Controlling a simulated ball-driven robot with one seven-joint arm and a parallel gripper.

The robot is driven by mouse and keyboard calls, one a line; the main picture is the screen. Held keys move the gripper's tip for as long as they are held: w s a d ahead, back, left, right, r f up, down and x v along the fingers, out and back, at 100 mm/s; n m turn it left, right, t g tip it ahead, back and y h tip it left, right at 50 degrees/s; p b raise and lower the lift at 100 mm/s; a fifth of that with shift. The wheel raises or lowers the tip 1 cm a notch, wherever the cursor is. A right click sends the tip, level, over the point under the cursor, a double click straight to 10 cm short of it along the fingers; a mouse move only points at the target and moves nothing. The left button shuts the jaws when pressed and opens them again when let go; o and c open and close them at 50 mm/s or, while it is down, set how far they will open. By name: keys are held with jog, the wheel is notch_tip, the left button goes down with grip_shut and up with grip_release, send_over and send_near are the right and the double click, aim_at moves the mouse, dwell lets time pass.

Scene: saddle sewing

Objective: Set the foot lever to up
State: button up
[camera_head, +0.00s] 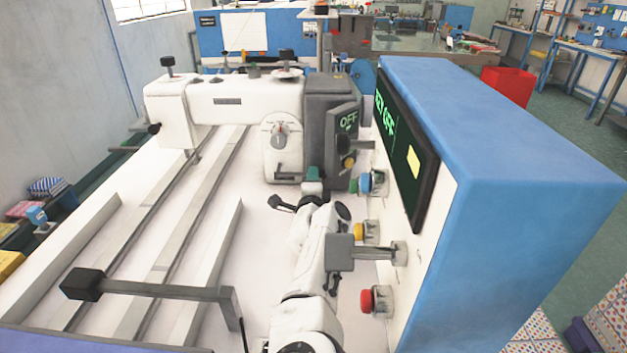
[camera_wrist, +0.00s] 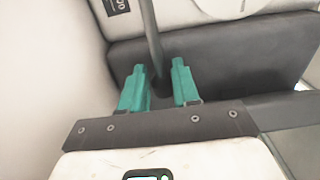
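My gripper (camera_wrist: 158,66) has two teal fingers, spread apart. In the wrist view a slim grey lever (camera_wrist: 151,32) comes down from the top edge, and its lower end lies between the fingers with gaps showing beside it. I take it for the foot lever, but cannot be sure. In the head view my gripper (camera_head: 313,181) is low beside the white sewing head (camera_head: 283,150) and the dark grey end housing (camera_head: 328,100). A small dark lever (camera_head: 288,177) shows just left of the fingers. My arm and gripper hide part of this area.
The blue control box (camera_head: 500,140) with a green-lettered screen (camera_head: 405,140) stands close on the right. Its knobs and a red button (camera_head: 376,300) stick out towards my arm. A black-ended bar (camera_head: 150,288) crosses the front left. The white bed (camera_head: 258,240) left of my arm is clear.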

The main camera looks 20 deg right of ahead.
grip_shut()
